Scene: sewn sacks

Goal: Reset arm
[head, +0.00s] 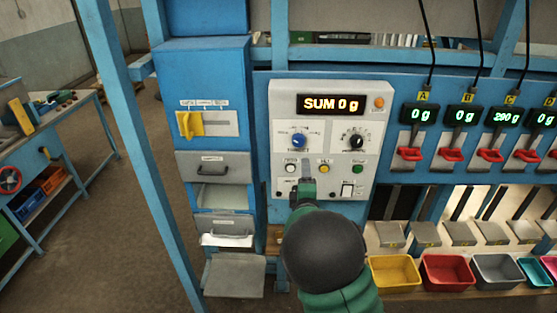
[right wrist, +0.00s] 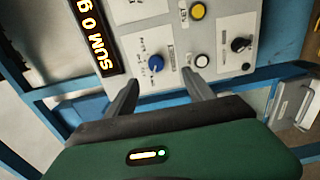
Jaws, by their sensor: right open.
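My right arm comes in from the bottom middle of the head view, and its green and black links hide part of the machine's lower front. My right gripper (head: 305,188) is in front of the lower part of the grey control panel (head: 285,110). In the right wrist view its two dark fingers (right wrist: 160,77) are spread, with nothing between them. The panel is just beyond the fingertips; I cannot tell whether they touch it. The panel display (head: 330,104) reads SUM 0 g. My left gripper is not in view.
Small displays A (head: 421,115) to D stand at the right above red levers (head: 410,154); C appears to read 200 g, the others 0 g. Coloured bins (head: 446,285) line the front right. A blue cabinet with a yellow handle (head: 190,125) stands left, behind a blue post (head: 125,120).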

